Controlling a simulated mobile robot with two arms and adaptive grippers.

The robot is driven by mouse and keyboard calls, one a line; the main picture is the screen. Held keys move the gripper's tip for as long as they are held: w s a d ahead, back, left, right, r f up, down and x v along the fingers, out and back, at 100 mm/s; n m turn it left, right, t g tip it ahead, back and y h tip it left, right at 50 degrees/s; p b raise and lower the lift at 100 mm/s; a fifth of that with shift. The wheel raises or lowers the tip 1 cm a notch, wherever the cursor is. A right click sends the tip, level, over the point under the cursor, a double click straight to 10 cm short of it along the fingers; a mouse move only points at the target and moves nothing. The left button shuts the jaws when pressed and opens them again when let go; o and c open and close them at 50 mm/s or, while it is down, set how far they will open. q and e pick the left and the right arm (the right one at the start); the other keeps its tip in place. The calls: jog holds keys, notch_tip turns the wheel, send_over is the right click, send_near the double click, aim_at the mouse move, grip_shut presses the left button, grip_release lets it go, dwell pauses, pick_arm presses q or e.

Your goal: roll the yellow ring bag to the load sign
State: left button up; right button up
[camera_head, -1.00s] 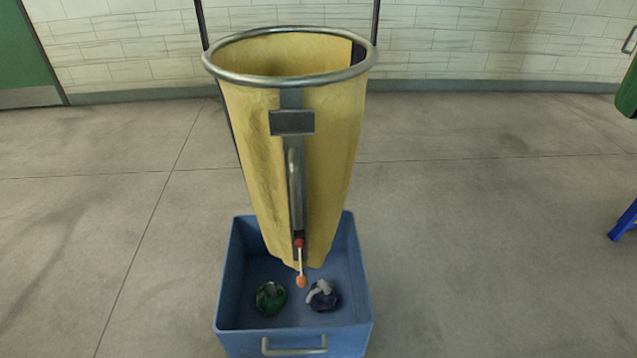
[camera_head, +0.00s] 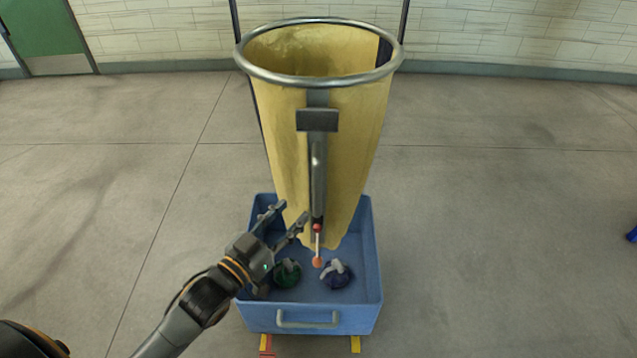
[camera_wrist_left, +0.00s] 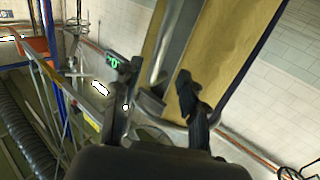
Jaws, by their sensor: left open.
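The yellow ring bag (camera_head: 352,160) hangs upright from a round metal ring over a blue tray base (camera_head: 360,303). A grey vertical handle (camera_head: 318,180) runs down its front. My left gripper (camera_head: 291,212) is open and empty, just left of the handle's lower end, over the tray. In the left wrist view the bag (camera_wrist_left: 232,45) and the grey handle (camera_wrist_left: 166,52) lie beyond the open fingers (camera_wrist_left: 157,92); I cannot tell any contact. I cannot make out the load sign. My right gripper is not in view.
A green bundle (camera_head: 287,276) and a purple bundle (camera_head: 337,277) lie in the tray, with a small red-ended lever (camera_head: 317,246) above them. Yellow marks (camera_head: 355,344) show by the tray's front. Bare floor (camera_head: 500,220) lies on both sides; a tiled wall (camera_head: 520,38) is behind.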

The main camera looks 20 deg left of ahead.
aim_at(314, 190)
pick_arm(q)
jog(key=p+x, duration=0.2)
jog(key=x, duration=0.8)
jog(key=shift+w, duration=0.2)
jog(key=shift+c, duration=0.5)
jog(key=shift+f, duration=0.1)
grip_shut()
